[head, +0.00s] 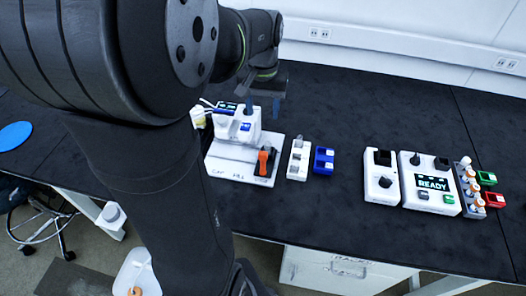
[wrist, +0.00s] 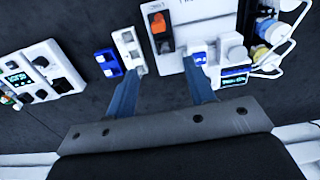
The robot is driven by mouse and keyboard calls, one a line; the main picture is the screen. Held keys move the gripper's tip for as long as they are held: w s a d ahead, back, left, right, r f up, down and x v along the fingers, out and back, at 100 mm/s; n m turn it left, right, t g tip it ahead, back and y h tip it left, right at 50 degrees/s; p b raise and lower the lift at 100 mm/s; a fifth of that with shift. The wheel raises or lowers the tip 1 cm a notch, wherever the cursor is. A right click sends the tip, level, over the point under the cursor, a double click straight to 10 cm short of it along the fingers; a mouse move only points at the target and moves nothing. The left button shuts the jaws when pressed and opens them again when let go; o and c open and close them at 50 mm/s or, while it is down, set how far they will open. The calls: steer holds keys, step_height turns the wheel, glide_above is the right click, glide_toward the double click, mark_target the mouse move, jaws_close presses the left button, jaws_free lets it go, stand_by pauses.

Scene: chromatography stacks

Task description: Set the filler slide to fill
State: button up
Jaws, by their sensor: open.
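The filler (head: 237,122) is a white station with blue parts, standing on a white base plate (head: 222,170) with dark lettering on its front edge, partly legible as "FILL". A black slide with an orange handle (head: 264,161) sits at the plate's right end, near that word. In the wrist view the orange handle (wrist: 158,23) shows at the top, beyond the fingertips. My gripper (head: 264,105) is open and empty, above and behind the filler. In the wrist view its two blue-grey fingers (wrist: 163,72) are spread apart, touching nothing I can make out.
Right of the plate are a white block (head: 298,158) and a blue rack (head: 323,161). Farther right stand a white device with a READY screen (head: 433,183), a rack of orange-capped vials (head: 469,184), and green (head: 486,178) and red (head: 495,200) trays.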

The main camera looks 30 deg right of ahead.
glide_toward(263, 153)
step_height(263, 153, down, 10)
steer(key=shift+r, duration=0.2)
stand_by(0.3)
